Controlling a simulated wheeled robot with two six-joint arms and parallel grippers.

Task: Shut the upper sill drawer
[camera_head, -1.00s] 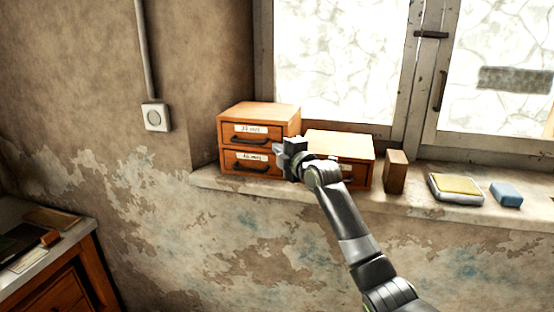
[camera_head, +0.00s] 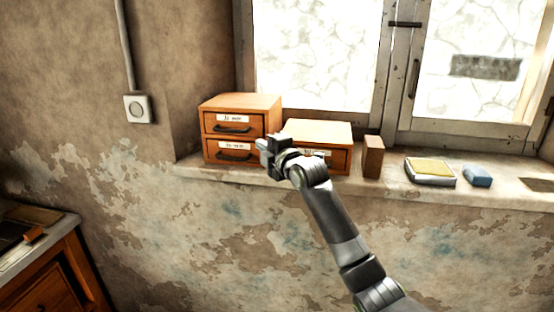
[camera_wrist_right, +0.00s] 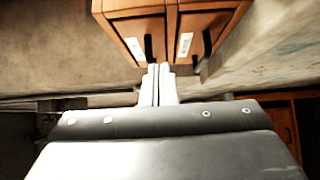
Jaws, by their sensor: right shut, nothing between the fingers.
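The two-drawer wooden cabinet (camera_head: 273,124) stands at the left end of the sill. Its upper drawer (camera_head: 211,124) has a white label and a dark handle; the front looks nearly flush, and I cannot tell whether a small gap is left. The lower drawer (camera_head: 212,150) is beneath it. My right gripper (camera_head: 264,147) is shut and empty, overlapping the cabinet's lower right corner in the head view. In the right wrist view its fingertips (camera_wrist_right: 158,68) point at the sideways-looking cabinet, near the upper drawer (camera_wrist_right: 138,30); contact is unclear. My left gripper is out of view.
Right of the cabinet, a low one-drawer box (camera_head: 318,132) is partly hidden by my arm. Then come a wooden block (camera_head: 373,157), a yellow-topped box (camera_head: 431,170) and a blue block (camera_head: 477,176). The window stands behind. A bench (camera_head: 40,262) is at lower left.

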